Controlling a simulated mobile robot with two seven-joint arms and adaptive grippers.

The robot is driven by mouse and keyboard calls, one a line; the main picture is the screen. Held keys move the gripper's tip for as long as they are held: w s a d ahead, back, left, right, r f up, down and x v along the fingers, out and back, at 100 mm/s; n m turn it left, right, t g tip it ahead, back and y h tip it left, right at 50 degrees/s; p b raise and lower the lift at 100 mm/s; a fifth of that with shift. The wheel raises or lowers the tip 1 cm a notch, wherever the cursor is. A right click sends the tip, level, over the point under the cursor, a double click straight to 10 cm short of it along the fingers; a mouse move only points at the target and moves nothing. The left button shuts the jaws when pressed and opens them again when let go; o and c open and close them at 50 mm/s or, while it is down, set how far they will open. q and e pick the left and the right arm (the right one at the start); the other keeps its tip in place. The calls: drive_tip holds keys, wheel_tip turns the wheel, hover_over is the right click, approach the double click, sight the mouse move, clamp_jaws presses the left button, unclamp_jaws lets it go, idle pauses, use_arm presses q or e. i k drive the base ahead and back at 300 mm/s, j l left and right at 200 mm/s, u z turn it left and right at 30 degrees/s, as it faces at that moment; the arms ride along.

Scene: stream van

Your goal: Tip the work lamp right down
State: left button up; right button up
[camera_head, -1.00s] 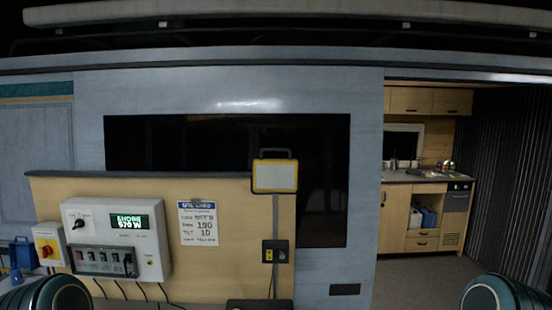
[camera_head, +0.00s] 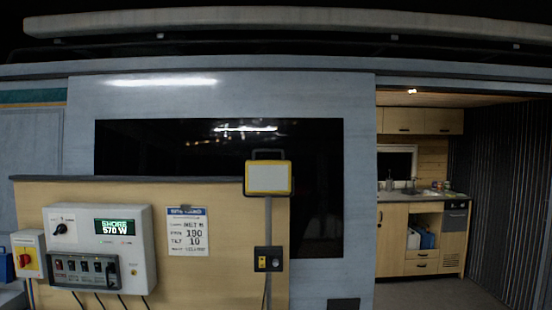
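The work lamp (camera_head: 268,178) has a yellow frame, a pale rectangular face and a dark handle on top. It faces me, looking upright, on a grey pole (camera_head: 268,222). A dark box with a yellow switch (camera_head: 268,259) is fixed to the pole below it. A paper card (camera_head: 187,231) on the wooden board lists several lines, among them "TILT 10". Neither of my grippers shows in this view.
A wooden board (camera_head: 230,219) stands behind the lamp and carries a white control box (camera_head: 98,248) reading "SHORE 570 W" and a yellow-red switch box (camera_head: 28,254). Cables hang below. The van's open doorway at right shows a kitchen cabinet (camera_head: 393,232).

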sight(261, 177)
drive_tip(key=i+l+u, duration=0.1)
drive_tip(key=l, duration=0.3)
drive_tip(key=i+l+u, duration=0.1)
drive_tip(key=i+l, duration=0.15)
drive_tip(key=l, duration=0.2)
drive_tip(key=i+l+u, duration=0.1)
drive_tip(key=l, duration=0.35)
drive_tip(key=i+l+u, duration=0.1)
drive_tip(key=l, duration=0.35)
drive_tip(key=i+l+u, duration=0.1)
drive_tip(key=l, duration=0.4)
drive_tip(key=i+l+u, duration=0.1)
drive_tip(key=l, duration=0.35)
